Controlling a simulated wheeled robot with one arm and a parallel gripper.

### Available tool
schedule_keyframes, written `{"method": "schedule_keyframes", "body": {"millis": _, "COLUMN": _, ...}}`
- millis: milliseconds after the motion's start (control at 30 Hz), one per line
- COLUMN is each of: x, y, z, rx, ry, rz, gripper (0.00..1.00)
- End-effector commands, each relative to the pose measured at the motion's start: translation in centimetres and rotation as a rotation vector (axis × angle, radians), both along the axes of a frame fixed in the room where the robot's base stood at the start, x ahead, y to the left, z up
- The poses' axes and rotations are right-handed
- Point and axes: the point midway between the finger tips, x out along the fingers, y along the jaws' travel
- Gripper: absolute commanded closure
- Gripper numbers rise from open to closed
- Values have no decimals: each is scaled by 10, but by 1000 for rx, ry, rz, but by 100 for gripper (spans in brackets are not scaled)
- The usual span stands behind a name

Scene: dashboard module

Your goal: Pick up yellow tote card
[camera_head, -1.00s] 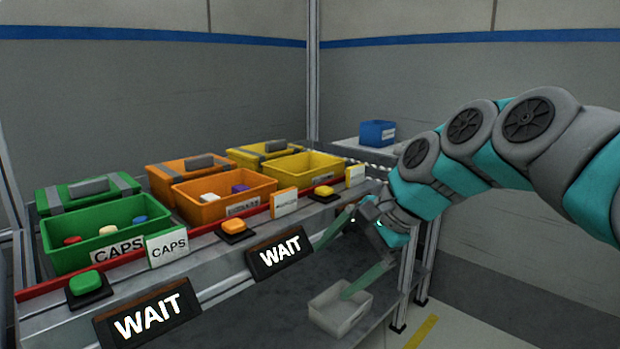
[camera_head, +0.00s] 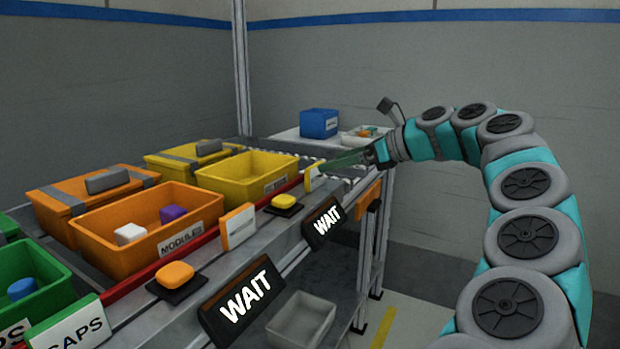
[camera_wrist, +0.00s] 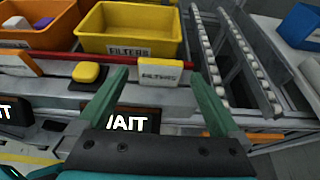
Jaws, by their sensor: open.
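The yellow tote card, a white label reading FILTERS with a yellow edge (camera_wrist: 160,66), stands upright on the rail in front of the yellow tote (camera_wrist: 128,42). In the head view the card (camera_head: 311,181) is at the rail's far end, partly covered by a green finger. My gripper (camera_wrist: 157,77) is open, its two green fingers pointing toward the card, one on each side in the picture. In the head view my gripper (camera_head: 324,166) reaches in from the right. I cannot tell whether either finger touches the card.
A yellow button (camera_head: 284,201) and a WAIT sign (camera_head: 322,222) sit left of and below the card. An orange tote (camera_head: 112,247) with its own card (camera_head: 239,227) is nearer. Roller conveyors (camera_wrist: 246,65) and a blue bin (camera_head: 319,123) lie beyond.

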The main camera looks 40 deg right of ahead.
Motion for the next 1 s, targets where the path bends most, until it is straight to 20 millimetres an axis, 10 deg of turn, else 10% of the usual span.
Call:
{"method": "schedule_keyframes", "body": {"millis": 667, "x": 45, "y": 17, "z": -18, "rx": -2, "ry": 0, "rz": -1, "gripper": 1}}
{"method": "schedule_keyframes", "body": {"millis": 1000, "x": 45, "y": 17, "z": -18, "rx": -1, "ry": 1, "rz": 0, "gripper": 39}}
